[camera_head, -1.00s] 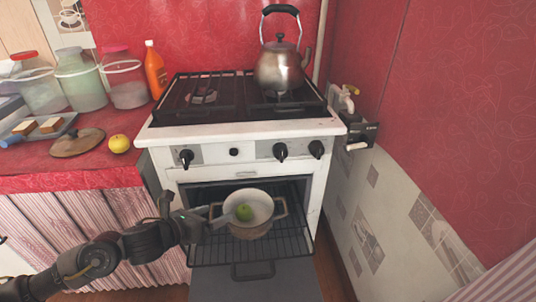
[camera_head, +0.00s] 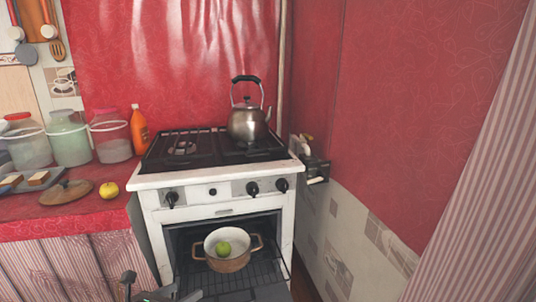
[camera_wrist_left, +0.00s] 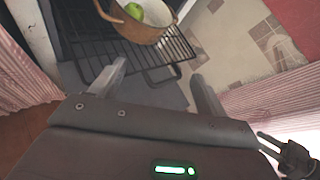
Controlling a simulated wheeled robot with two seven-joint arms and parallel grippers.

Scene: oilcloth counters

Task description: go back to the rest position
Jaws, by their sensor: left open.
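My left gripper (camera_head: 152,290) shows at the bottom edge of the head view, just left of the oven opening. In the left wrist view its two fingers (camera_wrist_left: 156,82) are apart, with nothing between them. A tan pot (camera_head: 230,264) stands on the oven rack (camera_head: 262,276), apart from the gripper. A green apple (camera_head: 223,248) lies in the pot; the pot (camera_wrist_left: 130,30) also shows in the left wrist view, beyond the fingers. A dark two-pronged part of mine (camera_wrist_left: 285,153), perhaps my right gripper, shows at the lower right there; its opening is unclear.
The white stove (camera_head: 215,190) has its oven door lowered. A kettle (camera_head: 247,122) stands on top. On the red counter (camera_head: 80,207) at left are a yellow fruit (camera_head: 108,190), a round lid (camera_head: 66,192), jars (camera_head: 110,138) and an orange bottle (camera_head: 139,130). A wall bounds the right.

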